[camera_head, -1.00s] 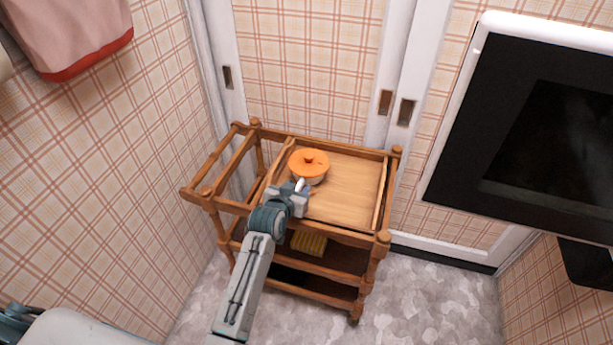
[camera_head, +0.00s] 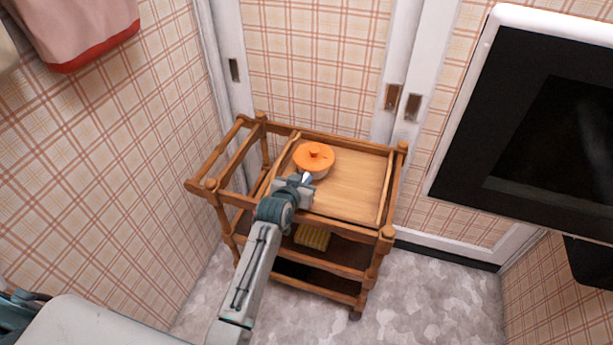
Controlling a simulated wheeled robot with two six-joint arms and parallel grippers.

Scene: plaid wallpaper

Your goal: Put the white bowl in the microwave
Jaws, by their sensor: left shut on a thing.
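The white bowl (camera_head: 318,173) has an orange lid (camera_head: 313,156) on it and stands upright at the back left of the wooden tray on the cart. Only a strip of its white side shows under the lid. My left gripper (camera_head: 306,179) is at the bowl's near side and is shut on its edge; the fingertips are small and partly hidden by the wrist. The microwave (camera_head: 452,150), with a white frame and dark glass front, is at the upper right. Its door looks shut. My right gripper is not in view.
The wooden cart (camera_head: 350,234) has open rails at its left and lower shelves. A yellow ribbed thing (camera_head: 313,236) lies on a lower shelf. The tray (camera_head: 352,190) is bare right of the bowl. Plaid walls stand close. A pink towel (camera_head: 85,30) hangs upper left.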

